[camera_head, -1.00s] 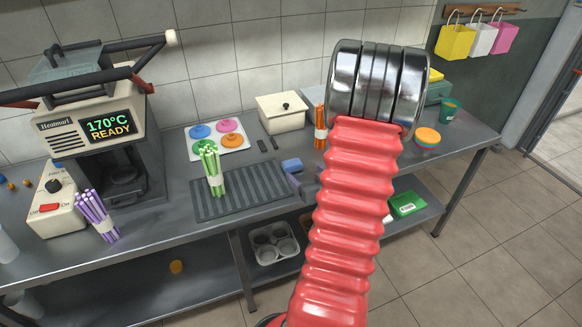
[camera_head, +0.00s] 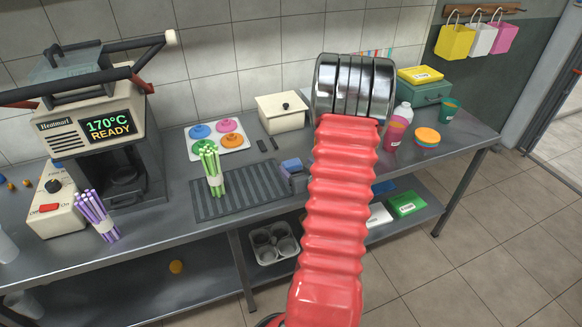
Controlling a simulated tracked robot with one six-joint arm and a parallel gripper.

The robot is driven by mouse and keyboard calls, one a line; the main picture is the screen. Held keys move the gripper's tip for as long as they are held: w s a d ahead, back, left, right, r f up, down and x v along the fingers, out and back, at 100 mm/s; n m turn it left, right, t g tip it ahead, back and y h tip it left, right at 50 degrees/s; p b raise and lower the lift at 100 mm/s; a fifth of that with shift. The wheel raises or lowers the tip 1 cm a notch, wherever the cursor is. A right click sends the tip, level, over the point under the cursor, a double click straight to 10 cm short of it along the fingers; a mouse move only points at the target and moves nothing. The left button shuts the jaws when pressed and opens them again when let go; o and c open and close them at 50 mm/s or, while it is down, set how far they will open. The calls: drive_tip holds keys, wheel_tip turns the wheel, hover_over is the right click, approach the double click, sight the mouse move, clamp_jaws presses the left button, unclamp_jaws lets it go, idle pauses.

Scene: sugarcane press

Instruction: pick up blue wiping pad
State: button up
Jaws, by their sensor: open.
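A small blue pad (camera_head: 291,164), which looks like the wiping pad, lies on the steel counter just right of the dark ribbed mat, left of my arm. Something purplish shows at its lower edge, and a small grey block (camera_head: 299,183) sits close in front of it; details there are too small to tell. My arm's red bellows and chrome rings rise through the middle of the picture, right of the pad. My gripper's jaws do not show; they are hidden behind or beyond the rings.
A green-stick bundle (camera_head: 211,169) stands on the ribbed mat (camera_head: 253,183). A cream lidded box (camera_head: 282,112) and a tray of coloured discs (camera_head: 236,142) stand behind. A bottle (camera_head: 403,112), pink cup (camera_head: 395,134) and stacked discs (camera_head: 427,137) are on the right.

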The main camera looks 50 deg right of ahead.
sight(292, 164)
drive_tip(key=x, duration=0.4)
drive_tip(key=shift+w+f, duration=0.1)
drive_tip(key=shift+w, duration=0.15)
drive_tip(key=c, duration=1.2)
wheel_tip(292, 164, up, 10)
idle(0.6)
idle(0.4)
